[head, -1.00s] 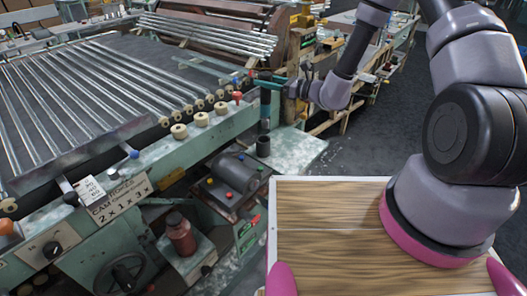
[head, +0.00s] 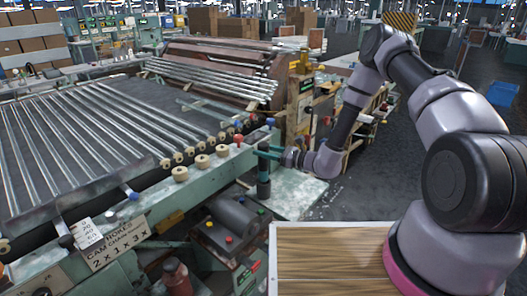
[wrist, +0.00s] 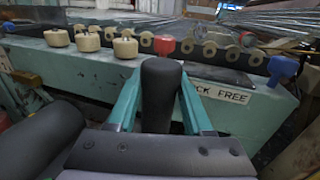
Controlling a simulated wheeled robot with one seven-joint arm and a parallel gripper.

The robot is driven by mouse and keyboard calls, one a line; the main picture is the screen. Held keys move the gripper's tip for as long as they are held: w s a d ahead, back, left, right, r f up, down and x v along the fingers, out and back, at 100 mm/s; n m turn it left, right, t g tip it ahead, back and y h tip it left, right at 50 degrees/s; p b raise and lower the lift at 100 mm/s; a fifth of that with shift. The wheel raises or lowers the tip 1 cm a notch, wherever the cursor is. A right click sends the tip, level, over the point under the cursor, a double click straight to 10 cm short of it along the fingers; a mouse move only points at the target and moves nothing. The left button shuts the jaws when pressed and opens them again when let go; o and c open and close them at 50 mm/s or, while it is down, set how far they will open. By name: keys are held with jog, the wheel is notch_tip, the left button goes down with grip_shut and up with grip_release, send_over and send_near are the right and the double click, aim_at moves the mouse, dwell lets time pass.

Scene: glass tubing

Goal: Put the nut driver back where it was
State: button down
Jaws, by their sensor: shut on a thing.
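The nut driver shows in the wrist view as a thick dark handle (wrist: 160,95), upright between the two teal fingers of my gripper (wrist: 160,110). In the head view my gripper (head: 266,152) is shut on it beside the green machine's end. The nut driver (head: 264,170) hangs roughly vertical below the fingers there. Directly under it is a short black cylinder (head: 264,189) at the pale ledge, which looks like a holder. I cannot tell whether the driver's lower end is inside it. The tip is hidden in the wrist view.
The green machine (head: 150,205) carries steel rods and tan rollers (head: 202,161). A red knob (head: 238,139) and a blue knob (head: 270,122) stick up near my gripper. A grey motor box (head: 232,222) sits left of the ledge (head: 297,190).

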jog(key=shift+f, duration=0.55)
jog(key=shift+c, duration=1.5)
grip_release()
